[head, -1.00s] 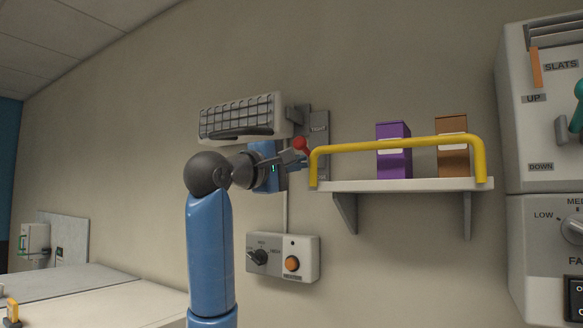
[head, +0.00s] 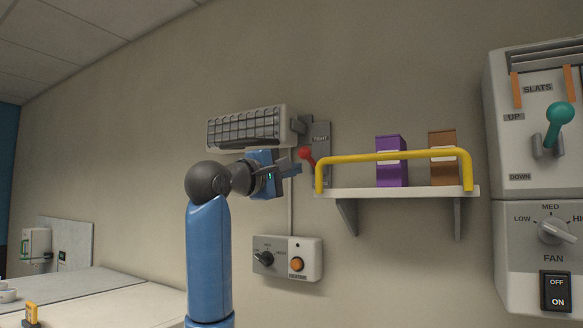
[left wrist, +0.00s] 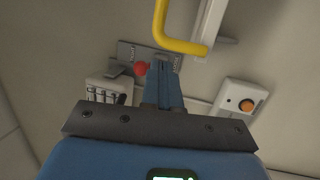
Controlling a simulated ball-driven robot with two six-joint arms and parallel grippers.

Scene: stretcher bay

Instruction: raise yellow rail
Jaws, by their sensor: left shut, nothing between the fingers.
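The yellow rail (head: 395,157) is a bar with bent-down ends at the front of the wall shelf (head: 400,191). It stands upright, its top bar above the shelf board and across the fronts of two boxes. One bent end of the rail (left wrist: 160,22) shows at the top of the left wrist view. My left gripper (head: 294,171) is shut and empty, a little left of the rail's left end and apart from it in the head view. Its closed fingers (left wrist: 165,72) point towards the wall in the left wrist view. My right gripper is not in view.
A red-knobbed lever (head: 305,154) sits on a wall plate (head: 321,140) close to my left fingers. A purple box (head: 390,172) and a brown box (head: 443,172) stand on the shelf.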

